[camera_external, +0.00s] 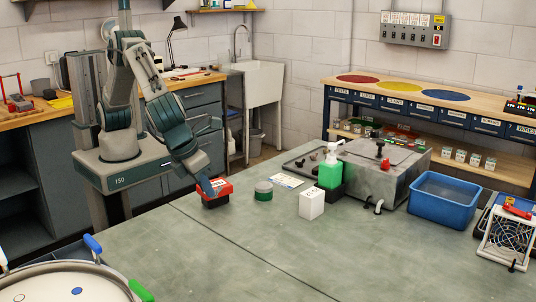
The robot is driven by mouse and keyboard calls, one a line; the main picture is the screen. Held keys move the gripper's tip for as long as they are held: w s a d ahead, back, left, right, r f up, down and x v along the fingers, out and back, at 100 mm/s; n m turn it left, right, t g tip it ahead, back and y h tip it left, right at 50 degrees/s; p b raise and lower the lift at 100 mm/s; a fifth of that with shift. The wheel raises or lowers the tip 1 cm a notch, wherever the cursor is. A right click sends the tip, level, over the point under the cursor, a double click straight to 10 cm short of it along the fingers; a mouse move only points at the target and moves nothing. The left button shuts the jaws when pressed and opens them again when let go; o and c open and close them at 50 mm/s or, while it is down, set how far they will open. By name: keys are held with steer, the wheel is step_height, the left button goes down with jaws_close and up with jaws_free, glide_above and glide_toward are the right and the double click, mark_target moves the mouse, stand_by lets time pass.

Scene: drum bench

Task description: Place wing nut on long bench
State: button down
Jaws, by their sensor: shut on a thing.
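No wing nut can be told apart in this view. A long wooden-topped bench (471,106) with blue labelled drawers runs along the right wall, and red, yellow and blue discs lie on its top.
The grey-green table (330,250) is mostly clear in front. A round green tin (263,191), a white box (311,204), a green pump bottle (330,172), a grey metal unit (385,172) and a blue tub (444,200) stand along its back. A drum (60,284) is at lower left.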

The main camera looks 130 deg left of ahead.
steer(key=s+a+n+g+h, duration=0.1)
steer(key=s+a+n, duration=0.1)
steer(key=n, duration=0.3)
steer(key=s+a+n+g+h, duration=0.1)
steer(key=s+a+n+g, duration=0.1)
steer(key=s+n, duration=0.3)
steer(key=s+a+n+g+h, duration=0.1)
steer(key=s+a+n+g, duration=0.1)
steer(key=n, duration=0.4)
steer(key=shift+s+a+f+n, duration=0.1)
steer(key=shift+s+a+n, duration=0.1)
steer(key=shift+s+a, duration=0.35)
steer(key=shift+s+a+f+n, duration=0.1)
steer(key=shift+s+a+n, duration=0.15)
steer(key=shift+s, duration=0.4)
steer(key=shift+w+d+r+m+t+y, duration=0.1)
steer(key=shift+w+d+m+t+y, duration=0.7)
steer(key=shift+w+m, duration=1.65)
steer(key=shift+w+d+r+m+t+y, duration=0.15)
steer(key=shift+w+d+m+t, duration=1.1)
steer(key=shift+m, duration=2.05)
steer(key=shift+w+d+m+t+y, duration=0.5)
steer(key=shift+w+d+m, duration=1.5)
steer(key=shift+m, duration=0.9)
steer(key=shift+w+a, duration=0.15)
